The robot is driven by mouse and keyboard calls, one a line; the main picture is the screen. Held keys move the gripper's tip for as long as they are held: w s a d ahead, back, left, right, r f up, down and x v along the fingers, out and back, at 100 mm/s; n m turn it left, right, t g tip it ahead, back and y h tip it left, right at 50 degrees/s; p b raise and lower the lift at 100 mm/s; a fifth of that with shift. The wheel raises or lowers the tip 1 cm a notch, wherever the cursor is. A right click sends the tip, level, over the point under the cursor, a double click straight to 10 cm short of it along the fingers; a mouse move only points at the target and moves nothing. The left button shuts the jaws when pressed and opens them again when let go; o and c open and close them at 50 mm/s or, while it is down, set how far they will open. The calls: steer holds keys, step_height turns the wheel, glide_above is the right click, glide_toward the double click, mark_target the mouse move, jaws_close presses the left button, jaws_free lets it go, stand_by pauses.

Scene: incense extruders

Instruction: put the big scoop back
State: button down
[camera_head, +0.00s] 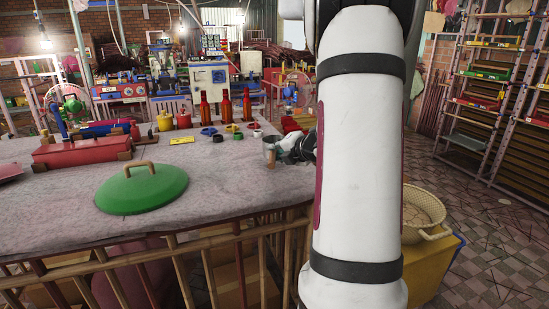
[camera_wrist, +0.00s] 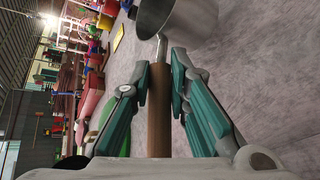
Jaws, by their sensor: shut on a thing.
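The big scoop has a grey metal cup (camera_wrist: 178,18) and a brown handle (camera_wrist: 160,115), joined by a thin bent metal neck. My gripper (camera_wrist: 160,78) has its teal fingers on both sides of the handle, closed on it near the neck. In the head view the metal cup (camera_head: 268,149) shows at the right part of the grey-covered table (camera_head: 240,180), just left of my gripper (camera_head: 296,149). My white arm hides part of the gripper there. I cannot tell whether the scoop touches the table.
A green lid (camera_head: 142,189) lies on the table at left, with a red box (camera_head: 80,153) behind it. Red bottles (camera_head: 226,105), small coloured rings and a yellow block (camera_head: 181,140) stand farther back. A wicker basket (camera_head: 424,208) is at right. The table's front middle is clear.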

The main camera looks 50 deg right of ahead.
steer(key=w+d, duration=0.3)
steer(key=shift+w+d+f, duration=0.2)
step_height(320, 180, down, 4)
steer(key=shift+w+d+r+b, duration=0.1)
steer(key=shift+r+b, duration=0.1)
steer(key=shift+b, duration=0.4)
steer(key=c, duration=1.5)
jaws_free()
steer(key=shift+f, duration=0.1)
